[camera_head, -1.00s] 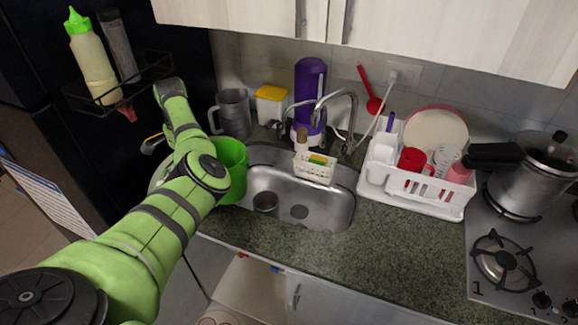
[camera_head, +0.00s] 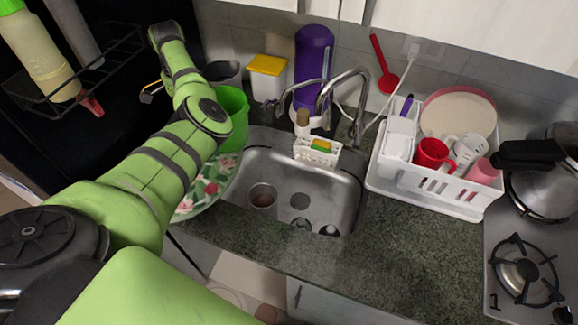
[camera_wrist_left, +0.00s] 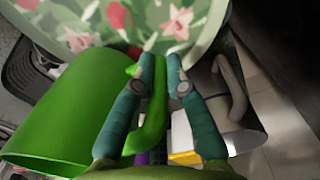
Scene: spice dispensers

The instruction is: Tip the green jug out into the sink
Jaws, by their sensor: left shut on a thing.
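The green jug (camera_head: 233,118) is at the left rear of the metal sink (camera_head: 330,185) in the head view, partly behind my left arm. It looks roughly upright; its contents are not visible. In the left wrist view the jug (camera_wrist_left: 60,110) fills the left side, with its handle between the fingers of my left gripper (camera_wrist_left: 161,72). That gripper is shut on the handle; the arm hides it in the head view. The sink basin holds a small metal cup (camera_head: 262,195). My right gripper is not in view.
A floral plate (camera_head: 205,187) lies left of the sink. A grey jug (camera_head: 222,73) and a yellow-lidded tub (camera_head: 267,75) stand behind. The faucet (camera_head: 345,88) and a sponge caddy (camera_head: 317,151) are at the sink's back edge. A white dish rack (camera_head: 430,182) stands right.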

